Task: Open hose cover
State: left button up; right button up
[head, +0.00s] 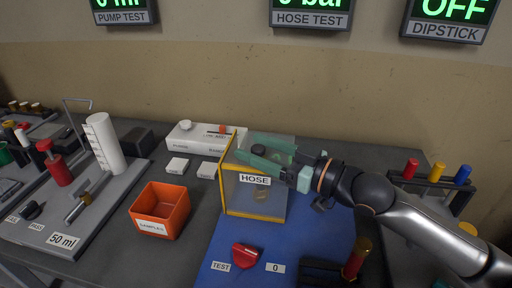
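The hose cover (232,200) is a clear box with yellow edges and a "HOSE" label, standing on the blue mat in the middle of the head view. A small tan object shows dimly through its front. My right gripper (248,146) has greenish fingers and reaches in from the right across the top of the cover. Its fingers point left and look spread apart, with nothing clearly held between them. I cannot tell whether they touch the cover, and they hide part of its top. My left gripper is not in view.
On the blue mat (321,226), a red knob (245,255) marked "TEST" stands in front of the cover. An orange bin (161,209) is to the left. A white device (200,137) stands behind. A rack with red, yellow and blue handles (437,171) is at right.

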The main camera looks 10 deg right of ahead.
grip_shut()
dwell(0.3)
dwell(1.0)
